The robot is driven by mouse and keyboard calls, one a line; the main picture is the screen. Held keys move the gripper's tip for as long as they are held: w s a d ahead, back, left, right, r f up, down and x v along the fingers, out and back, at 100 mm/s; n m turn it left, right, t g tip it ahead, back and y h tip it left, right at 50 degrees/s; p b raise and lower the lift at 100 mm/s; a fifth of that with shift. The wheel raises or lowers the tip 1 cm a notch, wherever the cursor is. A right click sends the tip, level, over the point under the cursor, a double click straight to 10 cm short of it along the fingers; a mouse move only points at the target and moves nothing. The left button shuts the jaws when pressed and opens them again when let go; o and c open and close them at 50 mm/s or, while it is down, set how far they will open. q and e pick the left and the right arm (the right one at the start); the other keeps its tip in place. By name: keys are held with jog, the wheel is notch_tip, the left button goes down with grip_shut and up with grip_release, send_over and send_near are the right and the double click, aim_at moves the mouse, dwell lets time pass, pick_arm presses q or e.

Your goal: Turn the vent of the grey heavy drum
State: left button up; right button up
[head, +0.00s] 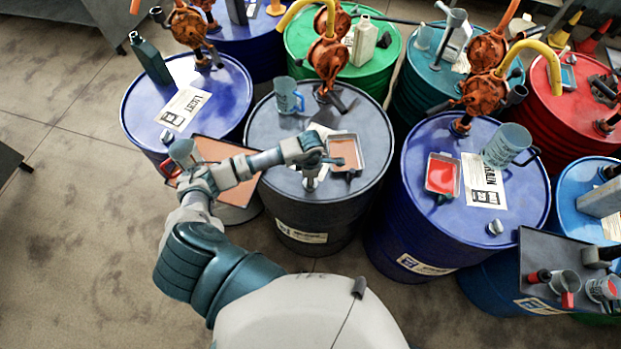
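The grey heavy drum (370,195) stands upright in the middle of the head view. A mug (288,95), a rusty hand pump (328,57) and a small tray (346,152) are on its lid. My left gripper (311,180) is over the front left part of the lid, pointing down, left of the small tray. The drum's vent cannot be made out; the gripper covers that part of the lid. The fingers are small and partly hidden, so I cannot tell whether they are open or shut on anything. My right gripper is not in view.
A blue drum (235,95) stands left and another blue drum (420,215) close right, with a red tray (442,175) and a mug (508,145). A brown tray (225,152) lies behind my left forearm. More drums and pumps crowd the back. Floor is clear at left.

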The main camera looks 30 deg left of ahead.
pick_arm(q)
jog(key=n+b, duration=0.1)
jog(key=n, duration=0.3)
jog(key=shift+w+a, duration=0.1)
jog(key=n, duration=0.4)
jog(key=shift+b, duration=0.3)
jog(key=n, duration=0.4)
jog(key=shift+n, duration=0.3)
jog(key=shift+r+n, duration=0.1)
jog(key=shift+n, duration=1.7)
jog(key=shift+w, duration=0.1)
jog(key=o, duration=1.2)
jog(key=shift+c, duration=0.2)
